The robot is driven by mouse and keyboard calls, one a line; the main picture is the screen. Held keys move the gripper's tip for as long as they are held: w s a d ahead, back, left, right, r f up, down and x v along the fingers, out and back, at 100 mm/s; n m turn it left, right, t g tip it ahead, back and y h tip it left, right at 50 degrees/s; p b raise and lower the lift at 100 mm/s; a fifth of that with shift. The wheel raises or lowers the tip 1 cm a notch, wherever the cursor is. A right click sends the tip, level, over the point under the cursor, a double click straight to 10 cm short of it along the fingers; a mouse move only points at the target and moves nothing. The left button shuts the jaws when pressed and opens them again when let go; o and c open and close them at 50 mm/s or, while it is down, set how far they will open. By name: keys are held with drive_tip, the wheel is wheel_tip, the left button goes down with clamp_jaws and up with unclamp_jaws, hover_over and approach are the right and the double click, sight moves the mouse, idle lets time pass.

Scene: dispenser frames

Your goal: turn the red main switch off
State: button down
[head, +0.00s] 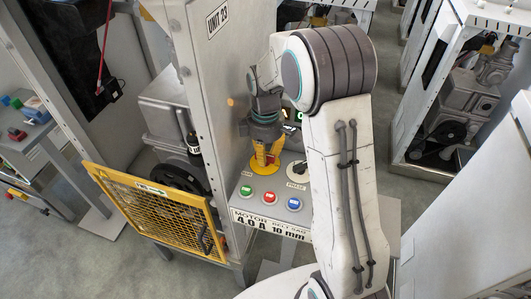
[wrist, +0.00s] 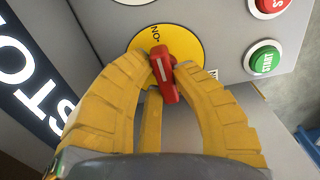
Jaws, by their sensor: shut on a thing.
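The red main switch (wrist: 162,76) is a red knob with a white line on a round yellow disc (wrist: 192,42), in the wrist view. The white line runs roughly up and down in that picture, and lettering that seems to read ON is by its upper end. My gripper (wrist: 164,66) has its yellow fingers shut on the knob from both sides. In the head view my gripper (head: 264,158) reaches down to the yellow disc (head: 259,170) on the panel, and the knob is hidden by the fingers.
Near the disc are a green button (head: 246,190), a red button (head: 269,197), a blue button (head: 294,204) and a dark-handled dial (head: 297,172). A yellow mesh guard (head: 160,213) stands open at left. A tall cabinet post (head: 215,100) rises close beside my gripper.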

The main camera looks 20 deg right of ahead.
drive_tip(key=n+b, duration=0.1)
drive_tip(key=n, duration=0.3)
drive_tip(key=shift+a+f+n+b, duration=0.1)
drive_tip(key=shift+n+b, duration=0.2)
drive_tip(key=shift+n, duration=0.1)
drive_tip(key=shift+a+n+b, duration=0.1)
drive_tip(key=shift+n+b, duration=0.35)
drive_tip(key=shift+n, duration=1.75)
drive_tip(key=c, duration=1)
unclamp_jaws()
wheel_tip(320, 180, up, 12)
drive_tip(key=shift+r, duration=0.1)
